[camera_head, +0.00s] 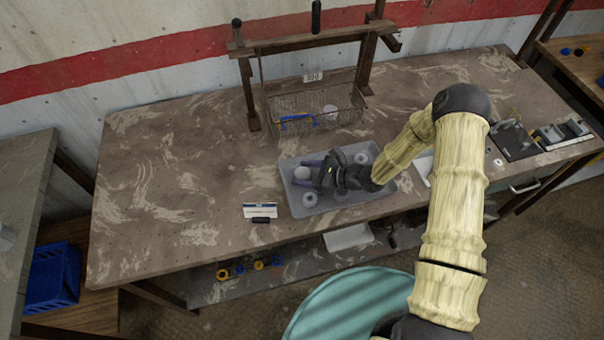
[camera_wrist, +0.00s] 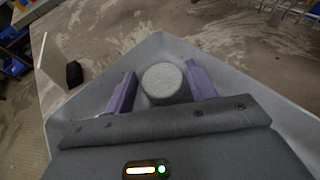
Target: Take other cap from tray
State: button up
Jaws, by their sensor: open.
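My gripper (camera_wrist: 163,90) is open inside the grey tray (camera_wrist: 60,115), with its two purple fingers on either side of a pale round cap (camera_wrist: 163,80) in the wrist view. A small gap shows between the cap and each finger. In the head view, my gripper (camera_head: 308,172) is low over the left part of the tray (camera_head: 330,205), and the cap (camera_head: 301,173) shows beside its fingers. One more (camera_head: 361,158) lies at the back right, partly behind my gripper.
A wire basket (camera_head: 345,105) with pale and blue items stands behind the tray under a wooden rack (camera_head: 310,40). A white card (camera_head: 260,210) and a small black object (camera_head: 261,220) lie left of the tray. The table's left side (camera_head: 160,180) is clear.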

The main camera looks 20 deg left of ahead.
aim_at(305, 174)
jog(key=shift+c, duration=0.5)
jog(key=shift+w, duration=0.1)
jog(key=c, duration=0.7)
jog(key=shift+o, duration=0.2)
notch_tip(305, 174, up, 10)
jog(key=b, duration=0.2)
